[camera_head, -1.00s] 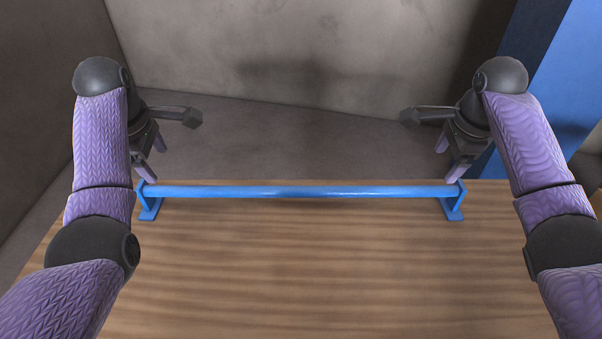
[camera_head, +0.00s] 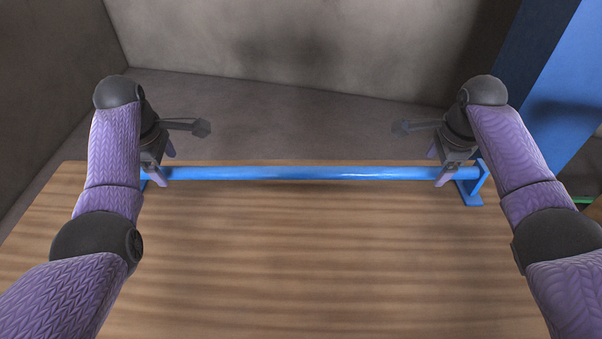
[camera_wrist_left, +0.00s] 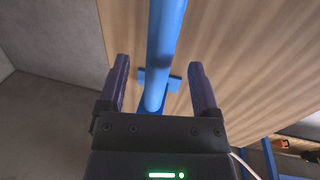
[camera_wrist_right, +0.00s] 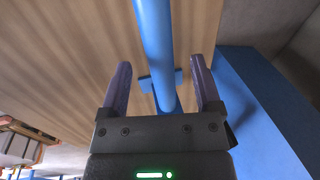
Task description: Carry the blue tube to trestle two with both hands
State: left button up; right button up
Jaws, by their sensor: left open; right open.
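The blue tube (camera_head: 310,173) lies level across the far edge of a wooden table. A blue support with a flat foot (camera_head: 470,195) is at its right end; the left support is mostly hidden behind my left arm. My left gripper (camera_head: 157,166) is at the tube's left end, open, and the tube runs between its fingers in the left wrist view (camera_wrist_left: 158,64). My right gripper (camera_head: 440,165) is near the right end, open, and the tube runs between its fingers in the right wrist view (camera_wrist_right: 160,64). Finger contact cannot be told.
The wooden tabletop (camera_head: 300,260) in front of the tube is bare. A grey wall (camera_head: 300,45) stands behind. A blue column (camera_head: 545,90) rises at the back right. Shelving-like items (camera_wrist_right: 20,135) show at the right wrist view's left edge.

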aim_at(174, 177)
pick_arm(q)
jog(key=f, duration=0.2)
jog(key=w+f, duration=0.1)
jog(key=f, duration=0.2)
pick_arm(e)
jog(key=f, duration=0.2)
jog(key=w+f, duration=0.1)
jog(key=f, duration=0.2)
pick_arm(q)
grip_shut()
pick_arm(e)
grip_shut()
pick_arm(q)
jog(key=shift+w, duration=0.1)
pick_arm(e)
jog(key=shift+w, duration=0.1)
dwell(0.5)
